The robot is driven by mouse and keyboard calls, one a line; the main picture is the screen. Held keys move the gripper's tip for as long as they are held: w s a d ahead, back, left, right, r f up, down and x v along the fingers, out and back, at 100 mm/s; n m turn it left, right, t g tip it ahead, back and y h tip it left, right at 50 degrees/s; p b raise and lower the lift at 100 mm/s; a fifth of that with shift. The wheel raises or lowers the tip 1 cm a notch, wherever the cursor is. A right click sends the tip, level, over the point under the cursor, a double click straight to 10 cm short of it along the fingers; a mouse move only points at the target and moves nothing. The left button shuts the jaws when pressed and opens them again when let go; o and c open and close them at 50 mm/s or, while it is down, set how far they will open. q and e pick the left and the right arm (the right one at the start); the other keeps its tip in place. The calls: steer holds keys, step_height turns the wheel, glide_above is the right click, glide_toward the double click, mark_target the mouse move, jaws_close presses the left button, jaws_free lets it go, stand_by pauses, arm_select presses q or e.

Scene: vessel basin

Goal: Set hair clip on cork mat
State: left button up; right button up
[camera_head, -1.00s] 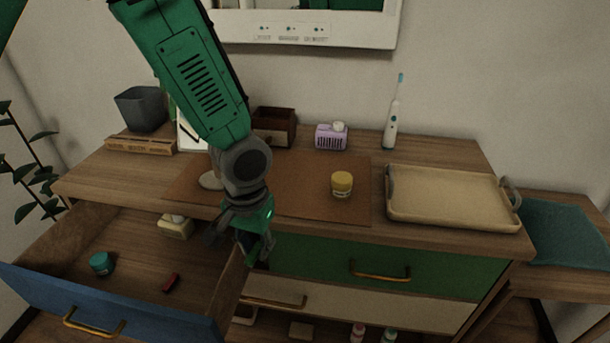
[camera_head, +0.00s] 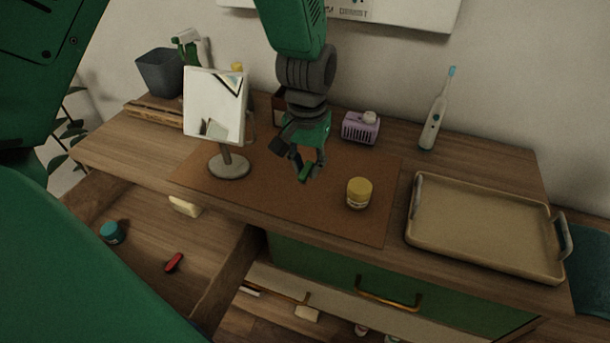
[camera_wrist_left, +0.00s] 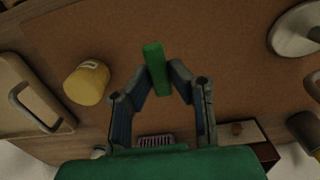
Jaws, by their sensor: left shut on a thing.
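The cork mat (camera_head: 300,205) is a brown sheet lying on the wooden counter. It also fills much of the left wrist view (camera_wrist_left: 230,60). My left gripper (camera_head: 304,172) is above the mat's middle, between the mirror and the yellow-lidded jar. It is shut on a small green bar, which I take as the hair clip (camera_wrist_left: 156,70). In the left wrist view the fingertips (camera_wrist_left: 163,85) pinch the clip, and it sticks out past them over the mat. I cannot tell the exact gap between clip and mat. My right gripper is not in view.
A round mirror base (camera_head: 229,166) and a yellow-lidded jar (camera_head: 359,194) stand on the mat. A beige tray (camera_head: 480,225) is to the right; a lilac basket (camera_head: 360,128) and toothbrush (camera_head: 436,112) are behind. The open drawer holds a teal jar (camera_head: 112,232) and red item (camera_head: 174,263).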

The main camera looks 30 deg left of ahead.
mark_target(308, 193)
arm_select(q)
steer(key=shift+w+f, duration=0.25)
steer(key=shift+f, duration=2.85)
steer(key=shift+s+f, duration=0.1)
steer(key=shift+s, duration=0.05)
steer(key=o, duration=0.7)
step_height(308, 193, up, 12)
steer(key=shift+r+p, duration=0.15)
steer(key=shift+p, duration=0.25)
